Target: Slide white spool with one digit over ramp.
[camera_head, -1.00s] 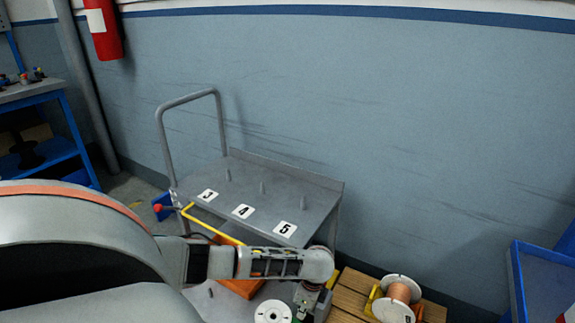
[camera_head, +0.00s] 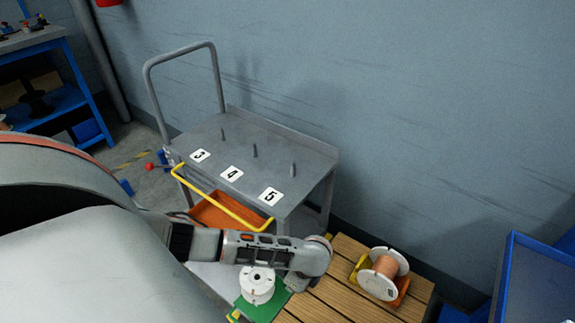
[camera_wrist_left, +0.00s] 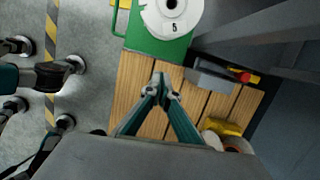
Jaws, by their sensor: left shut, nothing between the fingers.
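A white spool (camera_head: 257,284) sits on a green plate (camera_head: 267,313) at the lower middle of the head view. In the left wrist view the spool (camera_wrist_left: 172,14) shows at the top, cut by the edge, with a digit 5 on its face. The green plate (camera_wrist_left: 158,46) lies under it against the wooden slats; I cannot tell whether it is the ramp. My left gripper (camera_wrist_left: 161,84) is shut and empty over the slats, just below the plate in that view and apart from the spool. In the head view the arm hides its fingers. My right gripper is not in view.
The slatted wooden top (camera_head: 345,300) carries a copper-wound spool (camera_head: 383,272) on a yellow and orange holder. A grey cart (camera_head: 285,150) with upright pegs and labels 3, 4, 5 stands behind my arm. A blue-edged bench (camera_head: 508,265) is at right.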

